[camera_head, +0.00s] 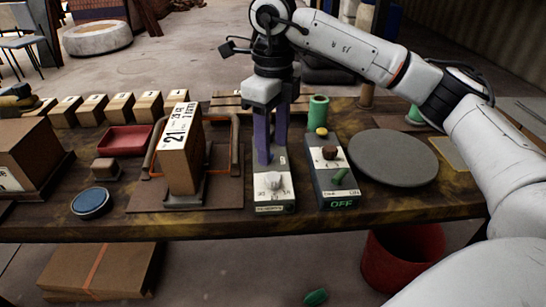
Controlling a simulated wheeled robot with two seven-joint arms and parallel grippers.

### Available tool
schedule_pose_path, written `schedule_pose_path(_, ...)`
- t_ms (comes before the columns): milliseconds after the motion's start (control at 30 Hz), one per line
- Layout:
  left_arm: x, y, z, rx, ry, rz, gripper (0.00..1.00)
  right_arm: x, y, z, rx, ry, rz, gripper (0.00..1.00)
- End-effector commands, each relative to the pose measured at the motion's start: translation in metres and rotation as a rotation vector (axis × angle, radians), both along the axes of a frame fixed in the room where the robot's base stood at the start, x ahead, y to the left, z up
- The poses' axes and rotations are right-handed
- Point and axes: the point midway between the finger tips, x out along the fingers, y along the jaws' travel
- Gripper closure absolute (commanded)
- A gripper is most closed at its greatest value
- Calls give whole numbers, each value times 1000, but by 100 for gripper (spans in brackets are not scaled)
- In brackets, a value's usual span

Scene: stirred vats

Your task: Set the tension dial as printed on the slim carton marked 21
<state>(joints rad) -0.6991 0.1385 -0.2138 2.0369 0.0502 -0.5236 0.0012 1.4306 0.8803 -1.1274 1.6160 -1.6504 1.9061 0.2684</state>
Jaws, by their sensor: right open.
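The slim carton (180,158) marked 21 stands upright on a dark stand at centre left. Its white label shows a large 21 and smaller print that is too small to read surely. To its right, a narrow box has a pale knob (274,181) on a white numbered scale; its front lettering is too small to read. I take this for the tension dial. My right gripper (272,153) points down just behind and above the knob, its purple fingers apart with nothing between them. The fingers hide the back of the box. My left gripper is not in view.
A bent pipe frame (236,150) surrounds the carton. Several small cartons line the back left.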

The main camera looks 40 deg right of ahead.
Motion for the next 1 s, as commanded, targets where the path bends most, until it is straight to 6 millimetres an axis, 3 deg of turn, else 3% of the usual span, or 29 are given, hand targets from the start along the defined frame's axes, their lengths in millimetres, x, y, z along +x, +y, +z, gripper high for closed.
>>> schedule_pose_path(100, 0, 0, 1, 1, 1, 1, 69, 1, 0, 17, 0, -1, -1, 52)
schedule_pose_path(233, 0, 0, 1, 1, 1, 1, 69, 0, 0, 24, 0, 0, 0, 52)
schedule_pose_path(800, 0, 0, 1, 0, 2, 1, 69, 0, 2, 24, 5, 2, 2, 52)
schedule_pose_path(933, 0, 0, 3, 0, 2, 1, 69, -2, 28, 9, 81, 19, 44, 52)
schedule_pose_path(1000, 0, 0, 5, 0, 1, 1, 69, -6, 61, -6, 184, 40, 89, 52)
